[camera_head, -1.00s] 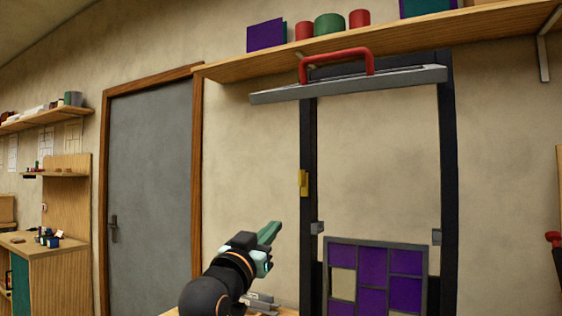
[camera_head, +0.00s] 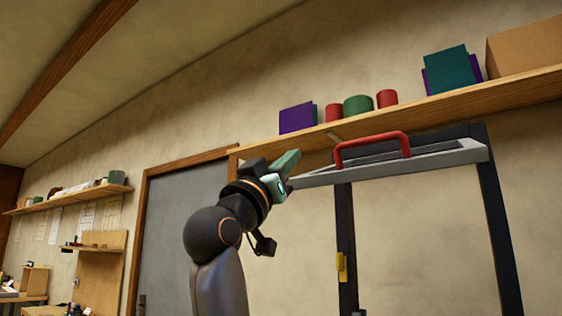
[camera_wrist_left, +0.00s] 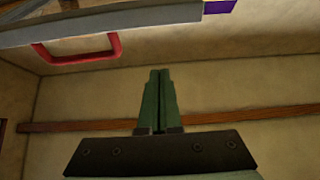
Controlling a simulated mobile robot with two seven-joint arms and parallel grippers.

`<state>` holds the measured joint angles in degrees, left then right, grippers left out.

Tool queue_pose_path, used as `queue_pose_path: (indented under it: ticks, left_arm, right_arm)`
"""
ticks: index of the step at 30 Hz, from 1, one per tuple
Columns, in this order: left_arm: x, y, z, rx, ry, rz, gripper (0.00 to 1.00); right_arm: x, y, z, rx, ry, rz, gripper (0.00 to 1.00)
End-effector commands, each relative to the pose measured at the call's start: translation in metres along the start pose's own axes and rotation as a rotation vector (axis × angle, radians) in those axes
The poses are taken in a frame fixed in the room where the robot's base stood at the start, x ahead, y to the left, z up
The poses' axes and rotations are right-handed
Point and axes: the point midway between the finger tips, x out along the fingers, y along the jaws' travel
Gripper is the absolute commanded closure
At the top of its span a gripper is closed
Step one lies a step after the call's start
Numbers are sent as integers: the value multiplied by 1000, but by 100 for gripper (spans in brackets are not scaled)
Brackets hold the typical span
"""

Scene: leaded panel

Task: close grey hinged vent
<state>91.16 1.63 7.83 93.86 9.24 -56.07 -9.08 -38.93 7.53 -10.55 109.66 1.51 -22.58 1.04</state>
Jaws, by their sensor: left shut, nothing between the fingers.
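The grey hinged vent (camera_head: 440,160) is tilted out flat from the top of a dark frame, with a red handle (camera_head: 372,140) on its upper side. In the left wrist view the vent (camera_wrist_left: 150,20) and its red handle (camera_wrist_left: 75,55) show at the upper left. My left gripper (camera_head: 288,162) is shut and empty. In the head view it is raised beside the vent's left end; I cannot tell whether it touches. The green fingers also show closed together in the left wrist view (camera_wrist_left: 158,98). My right gripper is out of view.
A wooden shelf (camera_head: 420,112) runs just above the vent and carries several cans, panes and a box (camera_head: 525,55). A yellow latch (camera_head: 341,267) is on the frame's left post (camera_head: 346,220). A grey door (camera_head: 185,220) stands behind my left arm.

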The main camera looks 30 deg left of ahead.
Motion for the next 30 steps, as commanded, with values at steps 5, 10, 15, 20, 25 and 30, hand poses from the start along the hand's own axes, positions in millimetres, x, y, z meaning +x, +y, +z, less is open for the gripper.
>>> queue_pose_path:
  ticks: [5,10,15,20,25,30]
  left_arm:
    - [42,0,-4,-2,-2,1,100]
    - [33,0,24,-1,-3,1,100]
    - [28,0,36,-1,0,1,100]
    - [27,0,38,0,1,0,100]
    - [27,0,38,0,0,0,100]
    - [25,0,41,0,4,0,100]
  right_arm:
    - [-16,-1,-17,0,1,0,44]
    - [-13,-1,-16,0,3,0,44]
    - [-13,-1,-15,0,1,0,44]
    - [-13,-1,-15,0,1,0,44]
    - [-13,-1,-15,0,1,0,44]
    - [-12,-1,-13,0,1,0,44]
